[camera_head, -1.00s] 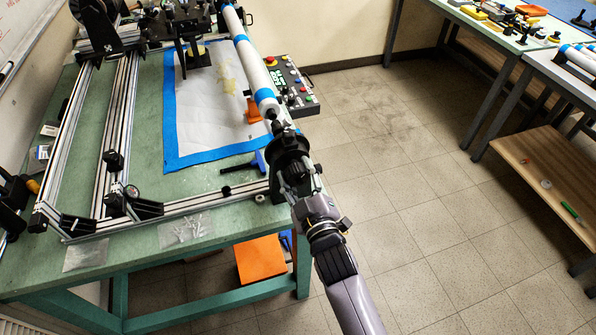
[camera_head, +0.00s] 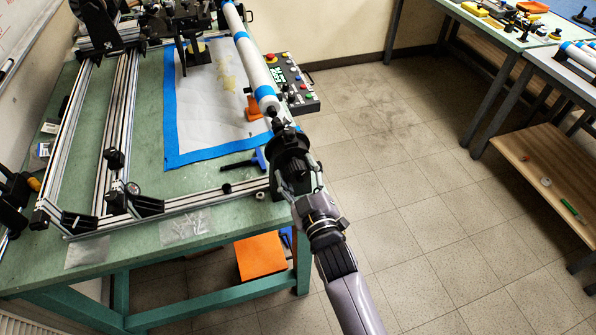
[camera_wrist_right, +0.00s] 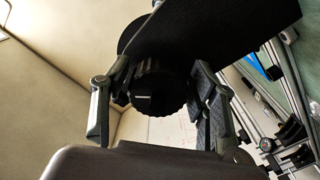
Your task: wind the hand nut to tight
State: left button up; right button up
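The hand nut is a black ribbed knob (camera_wrist_right: 158,92) with a pale line on its face, in the middle of the right wrist view. Behind it is a larger dark round part. In the head view the nut end (camera_head: 290,165) is at the near end of the long white and blue tube, mostly hidden by my gripper. My right gripper (camera_head: 304,183) is at the nut, with one finger on each side of it. In the wrist view the gripper (camera_wrist_right: 160,108) has both pads close to the nut's rim; contact is unclear. My left gripper is not in view.
The tube (camera_head: 253,65) runs above the green bench (camera_head: 120,245). A blue-edged sheet (camera_head: 172,120), metal rails (camera_head: 65,150), small plastic bags (camera_head: 88,252) and a button box (camera_head: 290,85) surround it. An orange box (camera_head: 260,257) sits below. The floor at right is clear.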

jog(key=shift+o, duration=0.6)
jog(key=shift+s, duration=0.1)
jog(key=v, duration=1.2)
jog(key=shift+r, duration=0.1)
